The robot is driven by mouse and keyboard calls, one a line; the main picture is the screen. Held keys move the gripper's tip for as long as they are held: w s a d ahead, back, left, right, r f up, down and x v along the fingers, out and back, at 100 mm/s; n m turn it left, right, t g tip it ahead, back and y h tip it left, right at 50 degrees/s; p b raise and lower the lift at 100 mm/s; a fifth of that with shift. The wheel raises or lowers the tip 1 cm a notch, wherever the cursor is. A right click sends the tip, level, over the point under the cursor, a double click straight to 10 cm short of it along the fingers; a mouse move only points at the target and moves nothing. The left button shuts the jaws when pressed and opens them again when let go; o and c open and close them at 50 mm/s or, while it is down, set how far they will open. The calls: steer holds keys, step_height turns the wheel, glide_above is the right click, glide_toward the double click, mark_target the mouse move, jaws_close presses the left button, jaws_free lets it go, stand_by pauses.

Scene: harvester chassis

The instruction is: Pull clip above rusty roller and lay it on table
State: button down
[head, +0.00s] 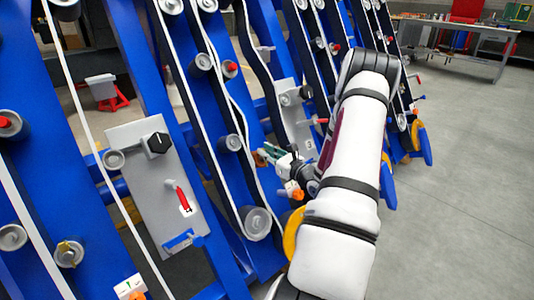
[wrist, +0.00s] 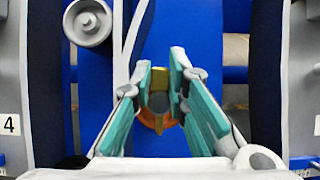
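In the wrist view the rusty roller (wrist: 148,118), orange-brown at its rim with a grey centre, sits on a blue beam between my fingers. A gold clip (wrist: 160,76) stands upright just above it. My gripper (wrist: 162,66) has its teal fingers apart, one on each side of the clip; I cannot tell whether they touch it. In the head view my gripper (head: 268,150) reaches left to the blue frame, with a small orange-brown part (head: 259,159) at its tips. The table (head: 460,26) stands far off at the upper right.
Blue slanted beams carry belts and several rollers, including a grey one (wrist: 88,23) left of my fingers. A grey plate with a red handle (head: 160,185) is at the left. Yellow and blue discs (head: 418,137) jut out at the right. Open grey floor (head: 460,170) lies towards the table.

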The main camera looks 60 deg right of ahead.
steer(key=shift+r, duration=0.1)
steer(key=shift+w+d+r+p, duration=0.15)
steer(key=shift+w+r+p, duration=0.5)
steer(key=shift+r, duration=0.35)
steer(key=shift+w+d+r+p, duration=0.1)
steer(key=shift+w+r+p, duration=0.4)
steer(key=shift+r+p, duration=0.4)
steer(key=shift+w+d+r+p, duration=0.15)
steer(key=shift+w+r+p, duration=0.45)
steer(key=shift+r, duration=0.5)
